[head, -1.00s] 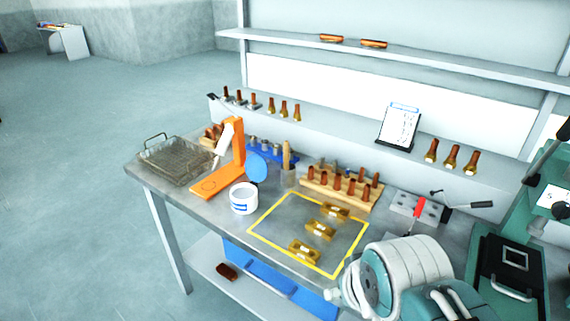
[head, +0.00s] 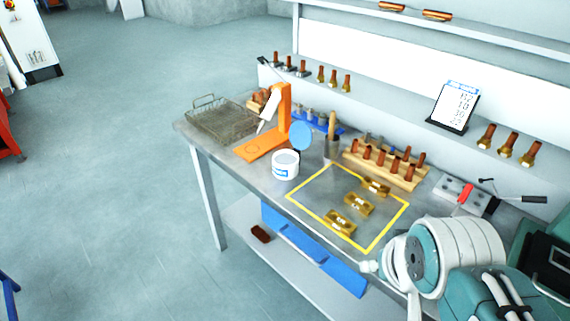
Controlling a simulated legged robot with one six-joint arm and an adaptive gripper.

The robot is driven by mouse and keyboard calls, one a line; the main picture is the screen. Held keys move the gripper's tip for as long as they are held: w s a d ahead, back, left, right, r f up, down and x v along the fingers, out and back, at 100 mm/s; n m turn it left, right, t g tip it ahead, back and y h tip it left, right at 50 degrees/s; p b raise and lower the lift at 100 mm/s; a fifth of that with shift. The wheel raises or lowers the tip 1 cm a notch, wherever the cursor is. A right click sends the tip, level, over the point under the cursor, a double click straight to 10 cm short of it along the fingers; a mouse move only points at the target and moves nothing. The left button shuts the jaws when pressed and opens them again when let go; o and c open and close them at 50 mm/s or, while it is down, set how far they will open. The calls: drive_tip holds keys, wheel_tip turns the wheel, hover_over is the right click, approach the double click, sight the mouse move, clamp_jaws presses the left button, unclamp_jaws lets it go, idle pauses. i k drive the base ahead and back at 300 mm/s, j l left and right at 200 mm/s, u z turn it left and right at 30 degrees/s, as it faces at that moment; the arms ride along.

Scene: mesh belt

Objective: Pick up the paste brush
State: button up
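A light wooden handle (head: 332,124), which looks like the paste brush, stands upright in a small grey cup (head: 332,147) near the middle of the bench; its lower end is hidden in the cup. A white tub (head: 285,165) with a blue label stands in front and to the left of it, open at the top. A round blue disc (head: 301,136) stands on edge between the tub and the cup. My folded white and teal arm fills the lower right, to the right of the bench's front edge. I cannot make out my gripper's fingers.
A yellow-outlined area (head: 318,211) holds brass blocks. A wooden rack (head: 385,169) of copper-coloured pieces lies right of the cup. An orange stand (head: 283,117) and wire basket (head: 221,119) are to the left.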

sight(332, 116)
drive_tip(key=i+j+z, duration=0.15)
drive_tip(key=j, duration=0.2)
drive_tip(key=i+j+z, duration=0.2)
drive_tip(key=j, duration=0.15)
drive_tip(key=j+z, duration=0.15)
drive_tip(key=j, duration=0.25)
drive_tip(key=i+j+z, duration=0.3)
drive_tip(key=j, duration=0.3)
drive_tip(key=i+j+z, duration=0.3)
drive_tip(key=j, duration=0.45)
drive_tip(key=i+l, duration=0.05)
drive_tip(key=i, duration=0.05)
